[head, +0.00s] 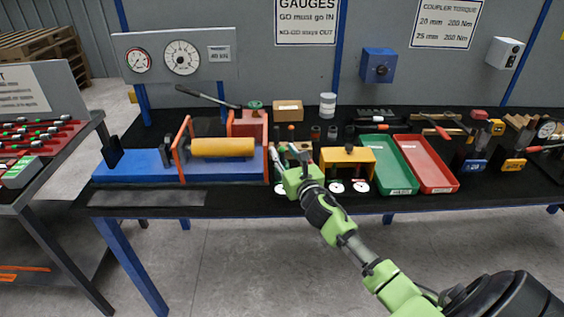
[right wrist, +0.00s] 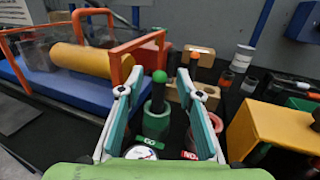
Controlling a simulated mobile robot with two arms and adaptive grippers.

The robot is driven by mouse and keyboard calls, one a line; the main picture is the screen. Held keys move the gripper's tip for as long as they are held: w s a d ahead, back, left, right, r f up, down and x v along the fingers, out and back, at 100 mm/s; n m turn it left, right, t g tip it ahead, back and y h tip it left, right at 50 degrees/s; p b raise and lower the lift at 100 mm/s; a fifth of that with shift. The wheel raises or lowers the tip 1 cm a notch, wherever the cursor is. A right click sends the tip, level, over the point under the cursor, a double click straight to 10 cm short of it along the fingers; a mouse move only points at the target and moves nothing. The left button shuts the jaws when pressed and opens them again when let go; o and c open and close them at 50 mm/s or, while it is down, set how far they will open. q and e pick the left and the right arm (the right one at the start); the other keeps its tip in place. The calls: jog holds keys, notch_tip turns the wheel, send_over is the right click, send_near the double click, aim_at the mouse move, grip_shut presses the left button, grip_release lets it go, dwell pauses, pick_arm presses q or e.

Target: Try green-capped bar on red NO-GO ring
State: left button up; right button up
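The green-capped bar (right wrist: 159,78) stands upright in the right wrist view, its round green cap on top. Below the cap it appears to stand in the green GO ring (right wrist: 156,122), but the contact is partly hidden. The red NO-GO ring (right wrist: 215,122) is just to the right, partly covered by my right finger. My right gripper (right wrist: 160,75) is open, one finger on each side of the capped bar, with visible gaps. In the head view my right gripper (head: 298,152) is over the gauge area and hides much of it. My left gripper is not in view.
A yellow block stand (right wrist: 275,130) is close on the right. An orange-framed blue machine with a yellow cylinder (head: 222,147) is on the left. A green tray (head: 391,165) and a red tray (head: 428,165) lie further right. Wooden blocks (right wrist: 198,60) stand behind the rings.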

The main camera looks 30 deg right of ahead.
jog(key=shift+x, duration=0.9)
grip_shut()
